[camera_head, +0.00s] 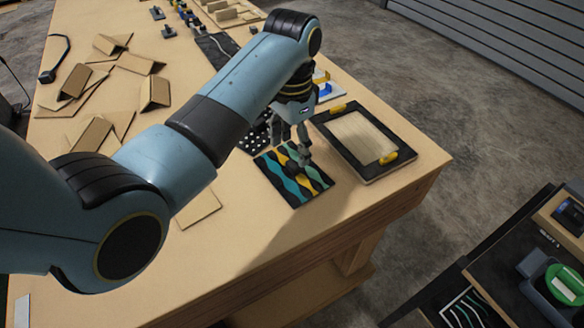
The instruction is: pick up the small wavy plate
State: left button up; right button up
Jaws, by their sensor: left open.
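A small plate with wavy teal, yellow and black stripes (285,187) lies flat on the wooden table near its front right edge. My left gripper (296,158) points down over the plate's upper part, with its fingers open. I cannot tell whether the fingertips touch the plate. My right gripper is not in view.
A black-framed tray with yellow corner pieces (361,140) lies just right of the plate. A black dotted plate (253,139) lies behind it, partly hidden by my arm. Folded cardboard pieces (155,92) cover the table's left. Bare tabletop (250,235) lies in front.

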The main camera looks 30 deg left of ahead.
aim_at(293, 164)
pick_arm(q)
jog(key=f, duration=0.2)
jog(key=f+p, duration=0.1)
jog(key=shift+s+d+f, duration=0.15)
jog(key=shift+s+f, duration=0.1)
jog(key=shift+f, duration=0.55)
jog(key=shift+c, duration=0.3)
jog(key=shift+c, duration=1)
grip_shut()
jog(key=shift+w+r, duration=0.1)
